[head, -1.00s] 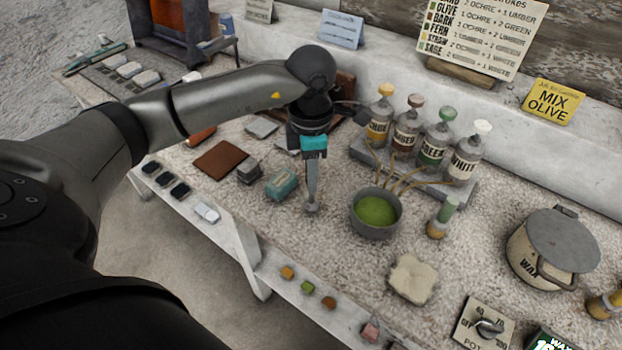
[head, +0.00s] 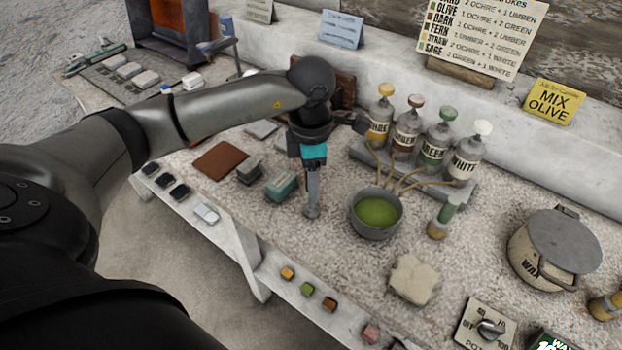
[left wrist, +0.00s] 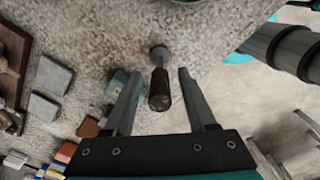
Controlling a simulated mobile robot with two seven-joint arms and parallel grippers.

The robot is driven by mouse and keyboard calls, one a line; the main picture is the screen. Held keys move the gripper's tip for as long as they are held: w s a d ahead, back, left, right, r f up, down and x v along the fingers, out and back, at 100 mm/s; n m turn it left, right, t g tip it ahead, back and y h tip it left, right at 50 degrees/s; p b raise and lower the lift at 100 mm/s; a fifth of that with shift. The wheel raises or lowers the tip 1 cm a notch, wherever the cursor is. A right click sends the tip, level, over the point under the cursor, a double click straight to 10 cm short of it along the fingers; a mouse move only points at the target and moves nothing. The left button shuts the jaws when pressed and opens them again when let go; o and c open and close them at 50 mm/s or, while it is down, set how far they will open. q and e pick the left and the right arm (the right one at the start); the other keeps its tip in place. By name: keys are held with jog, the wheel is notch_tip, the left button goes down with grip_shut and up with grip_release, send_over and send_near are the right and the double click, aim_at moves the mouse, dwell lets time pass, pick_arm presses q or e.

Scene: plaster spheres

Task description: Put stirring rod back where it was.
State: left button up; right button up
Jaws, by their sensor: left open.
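My left gripper (head: 312,203) is open, pointing down at the bench just left of the bowl of green paint (head: 376,212). In the left wrist view, a thing with a dark brown handle (left wrist: 160,92), apparently the stirring rod, stands between the spread fingers (left wrist: 159,75), with a gap on each side. Its small grey foot (left wrist: 158,55) is beyond the fingertips. In the head view only this grey foot (head: 312,212) shows clearly on the bench; the finger hides the rest. My right gripper is in neither view.
A rack with labelled bottles (head: 433,140) and thin tubes stands behind the bowl. A teal block (head: 281,186) lies close left of my gripper. A green-topped bottle (head: 442,218), a pale slab (head: 414,279) and a lidded wax pot (head: 552,250) stand to the right.

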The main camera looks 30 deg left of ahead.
pick_arm(q)
notch_tip(320, 180, up, 12)
jog(key=shift+r+p, duration=0.2)
jog(key=shift+p, duration=0.5)
